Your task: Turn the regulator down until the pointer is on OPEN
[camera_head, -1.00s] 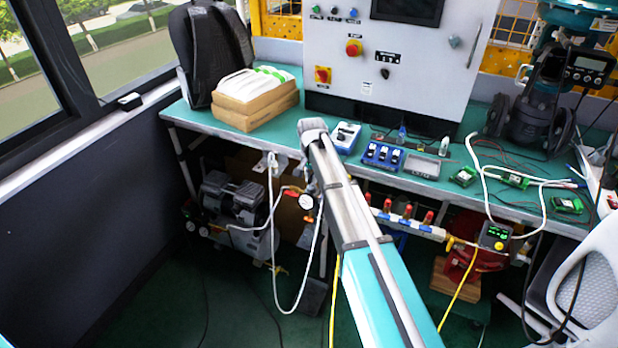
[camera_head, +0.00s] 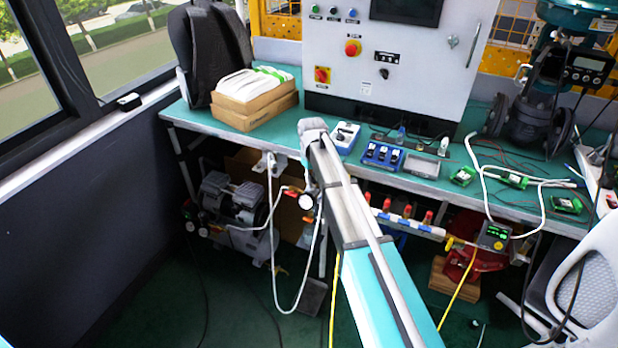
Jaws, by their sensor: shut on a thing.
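A small round pressure gauge (camera_head: 305,202) with a white face hangs under the front edge of the bench, left of my arm. It appears to belong to the regulator, whose body is mostly hidden behind my arm. My arm reaches from the bottom of the view up to the bench edge. My gripper is hidden behind it, so its hold does not show. The valve (camera_head: 533,118) stands at the back right of the bench under a teal actuator (camera_head: 578,14). A positioner with a display (camera_head: 588,66) is beside it. The pointer and OPEN mark are too small to read.
The teal bench (camera_head: 290,130) carries boxes (camera_head: 253,97), a blue switch module (camera_head: 382,155) and green circuit boards (camera_head: 515,181). A grey control cabinet (camera_head: 418,72) stands behind. A white hose (camera_head: 273,235) loops below, near a compressor (camera_head: 232,200). A chair (camera_head: 590,285) is at right.

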